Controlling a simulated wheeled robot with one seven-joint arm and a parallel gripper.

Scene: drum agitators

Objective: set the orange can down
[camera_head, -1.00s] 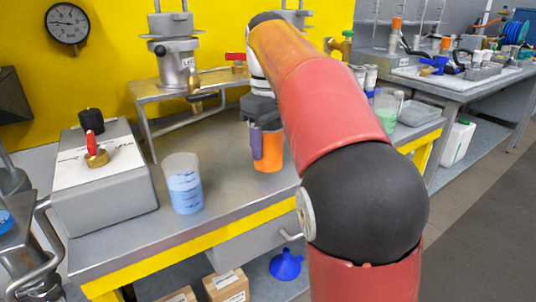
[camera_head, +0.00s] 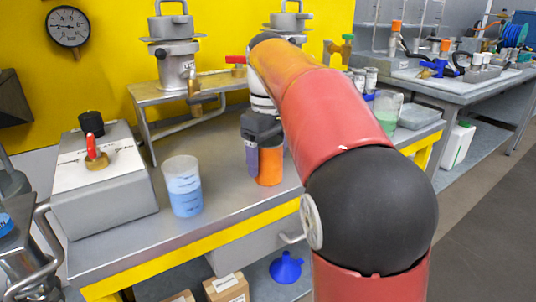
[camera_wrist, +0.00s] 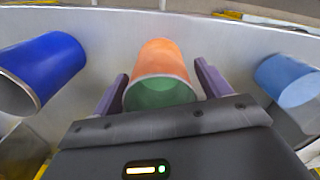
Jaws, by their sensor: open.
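The orange can (camera_head: 270,166) stands upright on the grey metal bench, as far as I can tell, near its yellow front edge. In the wrist view, the can (camera_wrist: 161,62) lies between the two purple fingers of my gripper (camera_wrist: 161,72), with green inside its open mouth. The fingers are spread, with a narrow gap on each side of the can. In the head view, my gripper (camera_head: 265,150) is around the can, and one finger shows at its left. My arm hides part of the can's right side and the bench behind it.
A beaker of blue liquid (camera_head: 183,188) stands left of the can, with a grey control box (camera_head: 103,180) beyond it. A dark blue can (camera_wrist: 42,72) is on the other side in the wrist view. A metal stand (camera_head: 180,90) is behind.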

